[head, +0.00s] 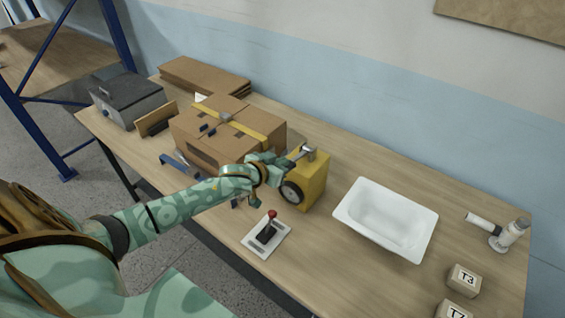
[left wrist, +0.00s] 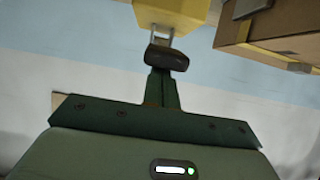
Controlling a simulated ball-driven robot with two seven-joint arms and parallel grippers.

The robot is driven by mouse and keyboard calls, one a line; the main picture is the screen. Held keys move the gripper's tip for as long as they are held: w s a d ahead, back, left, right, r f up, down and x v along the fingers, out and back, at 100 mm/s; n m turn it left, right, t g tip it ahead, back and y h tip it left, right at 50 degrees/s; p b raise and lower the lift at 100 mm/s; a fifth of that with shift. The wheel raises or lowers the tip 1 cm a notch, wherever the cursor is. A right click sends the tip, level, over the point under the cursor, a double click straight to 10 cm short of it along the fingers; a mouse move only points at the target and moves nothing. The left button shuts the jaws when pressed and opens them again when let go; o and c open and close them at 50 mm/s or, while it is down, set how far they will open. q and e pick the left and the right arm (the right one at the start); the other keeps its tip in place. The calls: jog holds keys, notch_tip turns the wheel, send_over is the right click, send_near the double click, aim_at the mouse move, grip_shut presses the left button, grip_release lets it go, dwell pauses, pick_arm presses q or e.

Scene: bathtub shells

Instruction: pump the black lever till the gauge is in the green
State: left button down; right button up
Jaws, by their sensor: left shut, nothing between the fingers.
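The yellow pump box (head: 313,183) stands on the bench, and its round dark-rimmed gauge (head: 291,192) faces the front left. The gauge reading is too small and oblique to tell. A grey metal arm runs from the box top toward my left gripper (head: 279,167). In the left wrist view, two metal bars come from the yellow box (left wrist: 178,10) to the black lever end (left wrist: 167,59). My left gripper (left wrist: 162,88) is shut and empty, its fingertips right at this black end; whether they touch cannot be told. My right gripper is not in view.
A red-knobbed stick on a plate (head: 268,232) stands just in front of the gauge. Cardboard boxes (head: 200,150) are behind my left arm. A white basin (head: 388,217) is to the right, with labelled blocks (head: 464,280) beyond. Bench between pump and basin is clear.

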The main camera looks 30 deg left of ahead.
pick_arm(q)
notch_tip(320, 180, down, 7)
jog(key=s+t+b, duration=0.1)
jog(key=b, duration=0.4)
jog(key=shift+s+t, duration=0.4)
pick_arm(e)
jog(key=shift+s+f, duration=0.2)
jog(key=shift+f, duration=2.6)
pick_arm(q)
jog(key=shift+f, duration=0.15)
notch_tip(320, 180, up, 5)
jog(key=p, duration=0.5)
jog(key=f+v, duration=0.1)
jog(key=v, duration=0.9)
jog(key=shift+s+f, duration=0.25)
jog(key=shift+f, duration=0.1)
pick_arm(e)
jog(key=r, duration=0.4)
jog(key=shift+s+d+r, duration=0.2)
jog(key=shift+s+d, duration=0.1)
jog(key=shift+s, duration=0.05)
pick_arm(q)
jog(key=shift+a, duration=0.1)
